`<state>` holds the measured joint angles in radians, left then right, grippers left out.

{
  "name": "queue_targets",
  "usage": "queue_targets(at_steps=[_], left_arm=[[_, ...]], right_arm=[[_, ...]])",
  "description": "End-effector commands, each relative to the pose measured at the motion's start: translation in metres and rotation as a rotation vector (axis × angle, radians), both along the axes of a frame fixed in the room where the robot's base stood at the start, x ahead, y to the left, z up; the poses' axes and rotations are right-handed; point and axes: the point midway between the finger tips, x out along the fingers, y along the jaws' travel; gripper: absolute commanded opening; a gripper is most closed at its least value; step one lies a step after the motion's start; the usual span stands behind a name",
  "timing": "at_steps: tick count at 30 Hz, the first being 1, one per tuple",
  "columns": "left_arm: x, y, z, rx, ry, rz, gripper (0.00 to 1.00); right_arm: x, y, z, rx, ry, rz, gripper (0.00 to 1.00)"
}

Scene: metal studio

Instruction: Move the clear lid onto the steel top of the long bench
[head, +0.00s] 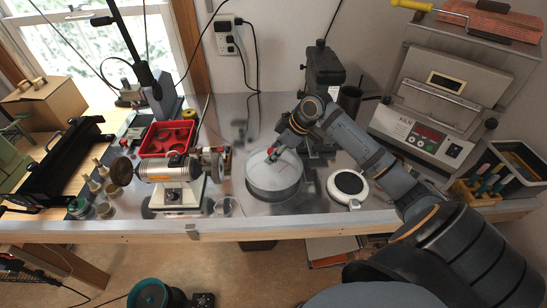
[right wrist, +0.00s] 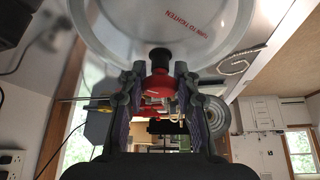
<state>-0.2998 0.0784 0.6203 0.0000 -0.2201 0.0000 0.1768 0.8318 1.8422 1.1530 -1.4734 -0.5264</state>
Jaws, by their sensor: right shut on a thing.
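The clear lid (head: 273,181) is a round, whitish see-through piece with a grey rim, over the middle of the long bench's steel top (head: 238,108). My right gripper (head: 277,150) is at its upper side, shut on the lid's red and black knob. In the right wrist view the lid (right wrist: 200,28), with red lettering, fills the top, and the knob (right wrist: 158,82) sits between the fingers of my right gripper (right wrist: 160,85). I cannot tell whether the lid touches the steel or hangs just above it. My left gripper is not in view.
A bench grinder (head: 172,178) and red tray (head: 168,139) stand left of the lid. A white round device (head: 348,186) lies close on its right. The kiln (head: 425,125) is farther right, and a dark machine (head: 322,75) stands behind. Bare steel shows behind the lid.

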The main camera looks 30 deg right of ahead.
Motion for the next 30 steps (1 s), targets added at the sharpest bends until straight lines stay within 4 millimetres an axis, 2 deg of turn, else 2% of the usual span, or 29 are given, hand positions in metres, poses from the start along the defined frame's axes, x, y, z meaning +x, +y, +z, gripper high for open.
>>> queue_targets(at_steps=[1, 5, 14, 15, 19, 30], left_arm=[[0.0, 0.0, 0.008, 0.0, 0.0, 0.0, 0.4], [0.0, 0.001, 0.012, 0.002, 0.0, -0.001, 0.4], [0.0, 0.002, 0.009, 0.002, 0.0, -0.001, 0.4], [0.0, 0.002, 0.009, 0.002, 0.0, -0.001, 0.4], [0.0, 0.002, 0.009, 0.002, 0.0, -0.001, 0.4], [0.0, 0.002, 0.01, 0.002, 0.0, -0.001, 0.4]], right_arm=[[-0.002, 0.001, -0.006, 0.004, 0.006, 0.0, 0.0], [-0.001, 0.001, -0.022, 0.001, 0.002, 0.0, 0.0], [-0.001, 0.0, -0.027, 0.0, 0.001, 0.0, 0.0], [-0.001, 0.0, -0.027, 0.0, 0.002, 0.0, 0.35], [-0.001, 0.0, -0.026, 0.0, 0.002, 0.0, 0.53], [-0.002, -0.001, -0.021, -0.002, 0.0, 0.0, 0.54]])
